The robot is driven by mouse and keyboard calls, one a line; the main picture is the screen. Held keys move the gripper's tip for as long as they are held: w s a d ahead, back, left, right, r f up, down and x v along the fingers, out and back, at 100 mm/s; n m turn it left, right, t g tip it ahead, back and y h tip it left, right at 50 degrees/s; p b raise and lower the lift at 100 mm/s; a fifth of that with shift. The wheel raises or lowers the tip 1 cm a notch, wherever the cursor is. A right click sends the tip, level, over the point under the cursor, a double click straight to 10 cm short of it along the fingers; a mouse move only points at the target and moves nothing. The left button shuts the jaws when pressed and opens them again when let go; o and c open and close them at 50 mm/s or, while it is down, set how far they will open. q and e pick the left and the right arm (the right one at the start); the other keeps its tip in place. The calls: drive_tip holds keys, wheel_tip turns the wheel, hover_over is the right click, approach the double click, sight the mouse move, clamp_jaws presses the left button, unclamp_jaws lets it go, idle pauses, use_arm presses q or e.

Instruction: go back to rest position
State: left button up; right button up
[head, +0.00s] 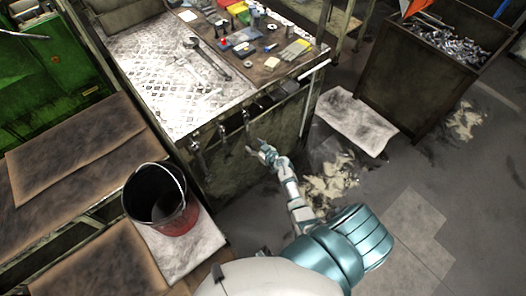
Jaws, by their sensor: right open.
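My right arm reaches up from the bottom of the head view. Its gripper (261,149) is open and looks empty, in front of the workbench's front side, below the bench top. A few tools hang on that front side just to the left of the gripper; whether they touch it I cannot tell. My left gripper is not in view.
The workbench (150,60) carries wrenches (205,62) and small parts. A black and red bucket (160,200) stands at the left by brown mats (75,145). A bin of bolts (400,75) is at the upper right. Grey floor (450,200) at the right is open.

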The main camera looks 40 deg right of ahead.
drive_tip(key=v, duration=0.9)
drive_tip(key=shift+r, duration=0.1)
